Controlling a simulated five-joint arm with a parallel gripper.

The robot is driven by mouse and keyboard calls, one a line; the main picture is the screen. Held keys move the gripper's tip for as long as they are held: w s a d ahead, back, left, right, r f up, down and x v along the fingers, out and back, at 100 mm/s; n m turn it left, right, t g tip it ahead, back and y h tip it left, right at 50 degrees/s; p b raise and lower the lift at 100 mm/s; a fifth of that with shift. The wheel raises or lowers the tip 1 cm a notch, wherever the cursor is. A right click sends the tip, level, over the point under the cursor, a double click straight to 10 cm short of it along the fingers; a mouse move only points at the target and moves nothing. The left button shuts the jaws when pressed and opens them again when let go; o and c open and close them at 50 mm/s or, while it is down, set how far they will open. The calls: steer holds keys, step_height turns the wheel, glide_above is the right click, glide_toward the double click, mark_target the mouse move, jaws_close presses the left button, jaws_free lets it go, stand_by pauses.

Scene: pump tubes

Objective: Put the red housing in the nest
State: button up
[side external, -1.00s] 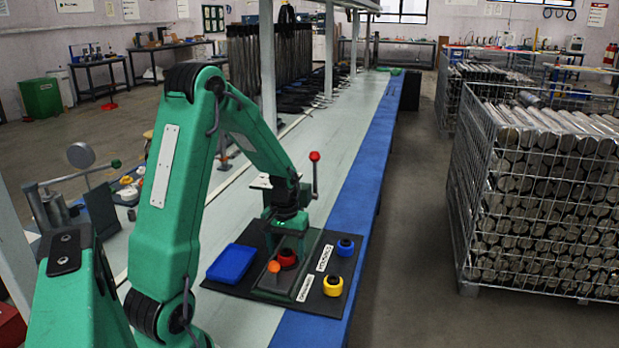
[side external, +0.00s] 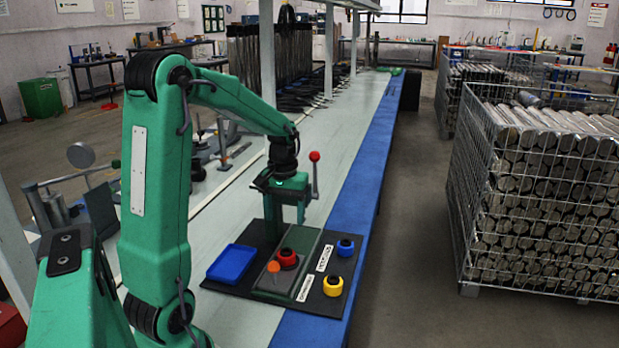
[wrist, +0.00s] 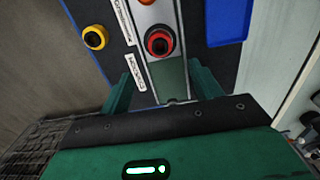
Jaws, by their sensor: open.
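The red housing (side external: 287,258) is a short red ring-shaped part with a dark top. It stands upright on the long green fixture base (side external: 300,255), beside the orange knob (side external: 273,267). The wrist view shows the red housing (wrist: 159,42) from above, on the fixture strip. Any nest under it is hidden, so I cannot tell how it is seated. My gripper (side external: 286,218) is open and empty, above and behind the red housing. In the wrist view my gripper (wrist: 161,82) has its fingers spread wide, with the housing beyond them.
A blue housing (side external: 345,247) and a yellow housing (side external: 333,286) stand on the dark mat, right of the fixture. A shallow blue tray (side external: 231,264) lies to its left. A lever with a red ball (side external: 314,156) rises close beside my gripper. White labels lie near the fixture.

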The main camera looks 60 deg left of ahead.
steer(key=shift+r, duration=0.85)
steer(key=s+d+r+m+t, duration=0.2)
steer(key=s+d+r+m, duration=0.1)
steer(key=d, duration=0.8)
steer(key=s+d+r+m+t, duration=0.3)
steer(key=s+d+m, duration=0.3)
steer(key=d, duration=0.4)
steer(key=shift+d+r+t, duration=0.3)
steer(key=shift+d+r, duration=0.05)
steer(key=shift+r, duration=0.2)
steer(key=shift+s, duration=0.1)
steer(key=shift+c, duration=0.4)
